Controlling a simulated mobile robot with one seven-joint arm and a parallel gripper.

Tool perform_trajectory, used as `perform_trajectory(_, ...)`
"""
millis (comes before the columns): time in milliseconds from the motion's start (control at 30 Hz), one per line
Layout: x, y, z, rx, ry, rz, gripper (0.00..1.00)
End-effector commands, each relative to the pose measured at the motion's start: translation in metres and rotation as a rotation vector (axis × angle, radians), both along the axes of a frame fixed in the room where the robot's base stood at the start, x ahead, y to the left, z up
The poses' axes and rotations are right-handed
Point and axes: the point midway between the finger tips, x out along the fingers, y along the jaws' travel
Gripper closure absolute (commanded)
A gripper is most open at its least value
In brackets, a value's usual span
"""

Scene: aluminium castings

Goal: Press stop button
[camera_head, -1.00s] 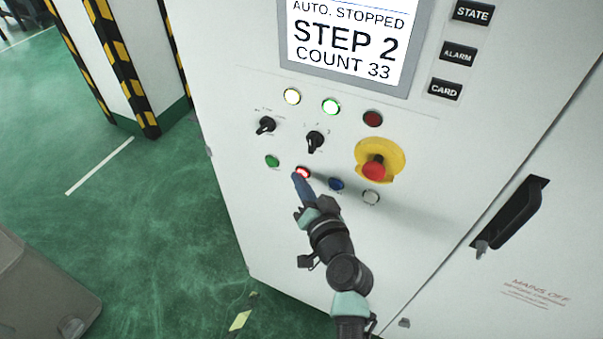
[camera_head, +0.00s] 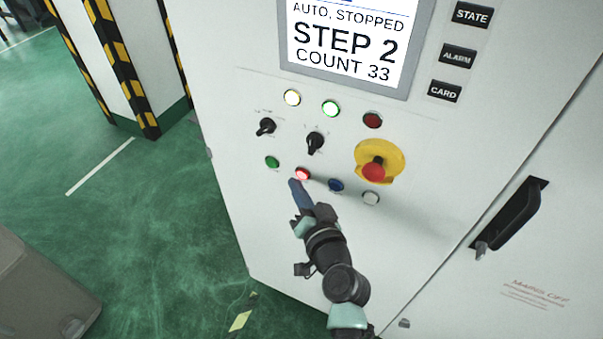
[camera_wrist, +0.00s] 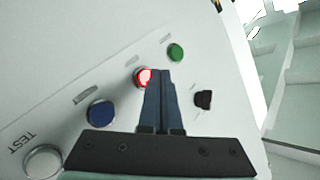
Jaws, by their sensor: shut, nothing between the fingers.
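The stop button is taken to be the lit red button (camera_head: 302,173) in the lower row of the white cabinet, between a green and a blue button. It also shows in the wrist view (camera_wrist: 141,77), partly covered by my fingers. My gripper (camera_head: 294,183) is shut and empty, its blue fingertips just below and left of the red button in the head view. A small gap shows between the tips and the button there. The screen (camera_head: 346,40) reads "AUTO. STOPPED, STEP 2, COUNT 33".
The green button (camera_head: 271,162), blue button (camera_head: 336,185) and white button (camera_head: 370,198) flank the red one. A red emergency mushroom button (camera_head: 374,171) on a yellow plate sticks out at the right. Black selector knobs (camera_head: 315,141) are above. A black door handle (camera_head: 511,216) is further right.

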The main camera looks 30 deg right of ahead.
Motion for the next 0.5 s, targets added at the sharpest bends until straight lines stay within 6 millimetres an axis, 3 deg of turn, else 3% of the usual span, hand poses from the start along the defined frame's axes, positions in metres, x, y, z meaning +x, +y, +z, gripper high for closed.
perform_trajectory(167,-0.002,0.003,0.0,0.0,0.002,0.001,1.0)
perform_trajectory(500,-0.023,0.03,0.0,0.001,0.003,0.002,1.0)
